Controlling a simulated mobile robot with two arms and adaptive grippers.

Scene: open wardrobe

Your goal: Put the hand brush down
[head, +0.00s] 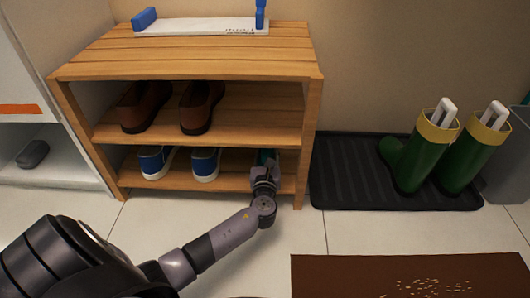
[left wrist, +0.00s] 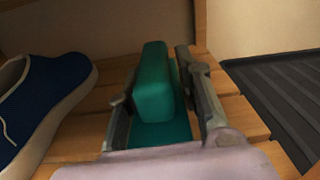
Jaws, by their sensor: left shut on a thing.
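The hand brush is teal; its block-shaped part shows between my left gripper's fingers in the left wrist view (left wrist: 155,88). In the head view only a small teal bit of the hand brush (head: 264,156) shows above the gripper. My left gripper (head: 264,172) is shut on it, at the right end of the lower shelf of the wooden rack (head: 190,63). The gripper's fingers also show in the left wrist view (left wrist: 160,100). Whether the brush touches the shelf slats is hard to tell. My right gripper is not in view.
Blue shoes (head: 205,163) stand left of the gripper on the same shelf; brown shoes (head: 200,107) are on the shelf above. The rack's right post is close to the gripper. A black tray (head: 340,170) with green boots (head: 418,155) lies right; a brown mat (head: 350,275) lies in front.

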